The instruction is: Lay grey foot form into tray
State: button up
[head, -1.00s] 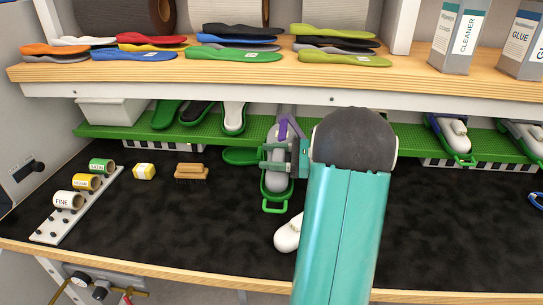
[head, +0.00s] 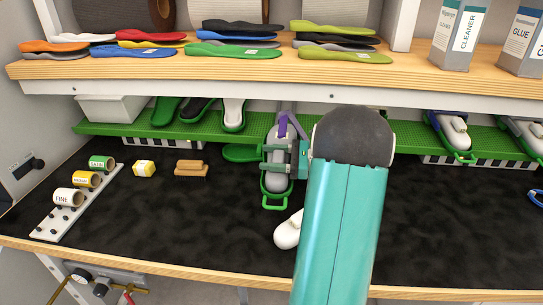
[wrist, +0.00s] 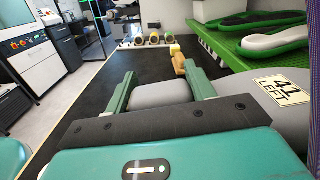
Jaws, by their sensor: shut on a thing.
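The grey foot form (head: 277,178) is in my gripper (head: 284,158), whose green fingers close around it from both sides. In the wrist view the grey form (wrist: 160,93) shows between the fingers, and a "41 LEFT" label (wrist: 284,88) is on the grey surface at the right. A green tray (head: 275,203) with a loop handle is directly under and around the form's near end. I cannot tell whether the form touches the tray's floor. My arm hides the area to the right of the gripper.
A white form (head: 287,232) lies on the black mat, partly behind my arm. The green shelf (head: 365,128) holds other trays, with a loaded one (head: 450,136) at right. A brush (head: 191,168), a yellow block (head: 144,168) and a roll rack (head: 75,210) are at left.

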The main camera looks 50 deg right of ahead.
jog(key=shift+f, duration=0.1)
jog(key=o, duration=1.2)
jog(key=shift+c, duration=0.2)
jog(key=shift+d, duration=0.1)
jog(key=v, duration=1.3)
jog(key=shift+s+d, duration=0.15)
jog(key=shift+s, duration=0.15)
